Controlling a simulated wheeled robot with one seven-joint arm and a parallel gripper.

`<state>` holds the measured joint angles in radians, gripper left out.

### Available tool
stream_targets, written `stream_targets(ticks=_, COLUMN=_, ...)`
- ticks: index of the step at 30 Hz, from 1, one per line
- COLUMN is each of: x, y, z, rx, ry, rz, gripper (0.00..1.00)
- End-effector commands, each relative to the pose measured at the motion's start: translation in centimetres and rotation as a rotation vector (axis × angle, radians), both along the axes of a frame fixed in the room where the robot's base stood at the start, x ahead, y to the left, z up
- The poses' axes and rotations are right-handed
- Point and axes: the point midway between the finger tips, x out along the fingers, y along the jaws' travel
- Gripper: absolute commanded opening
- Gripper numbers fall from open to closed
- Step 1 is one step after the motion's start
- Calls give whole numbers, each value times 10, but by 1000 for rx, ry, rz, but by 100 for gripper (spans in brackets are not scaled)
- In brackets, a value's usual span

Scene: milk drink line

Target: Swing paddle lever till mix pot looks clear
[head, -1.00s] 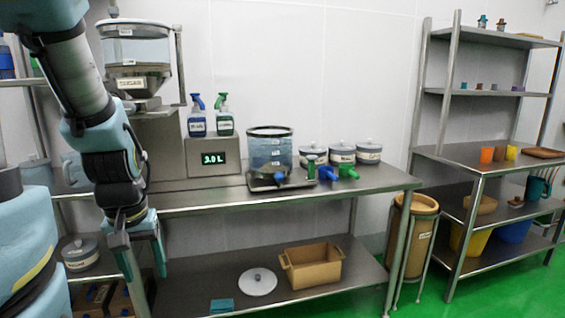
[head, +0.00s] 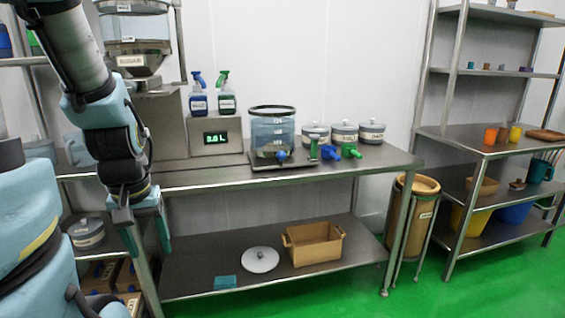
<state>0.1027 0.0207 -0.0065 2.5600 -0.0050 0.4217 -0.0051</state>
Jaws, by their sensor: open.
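A clear pot (head: 273,128) with a dark rim, apparently the mix pot, stands on a low plate on the steel table. Bluish liquid shows inside, and I cannot tell whether it is clear or clouded. A blue handle (head: 281,155) is at its lower front; I cannot tell whether this is the paddle lever. My gripper (head: 152,245) hangs open and empty at the left, fingers down, in front of the table's front edge. It is well left of the pot and touches neither pot nor handle.
Lidded tubs (head: 343,133) stand right. Below are a tan crate (head: 314,246) and white lid (head: 260,260). Green floor (head: 400,300) is open in front.

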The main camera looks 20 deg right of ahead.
Motion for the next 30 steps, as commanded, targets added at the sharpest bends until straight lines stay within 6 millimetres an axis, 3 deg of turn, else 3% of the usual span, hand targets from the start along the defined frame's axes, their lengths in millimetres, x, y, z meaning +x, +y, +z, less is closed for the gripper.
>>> stream_targets(ticks=13, x=0, y=0, z=0, rx=0, ry=0, rz=0, gripper=62)
stream_targets(ticks=17, x=8, y=-3, z=-2, rx=-2, ry=-18, rz=-10, gripper=76)
stream_targets(ticks=20, x=38, y=-17, z=-9, rx=-14, ry=-93, rz=-49, gripper=76)
stream_targets(ticks=23, x=93, y=-48, z=-19, rx=-37, ry=-239, rz=-117, gripper=76)
stream_targets(ticks=27, x=179, y=-109, z=-30, rx=-82, ry=-505, rz=-226, gripper=76)
stream_targets(ticks=30, x=228, y=-158, z=-34, rx=-116, ry=-697, rz=-290, gripper=76)
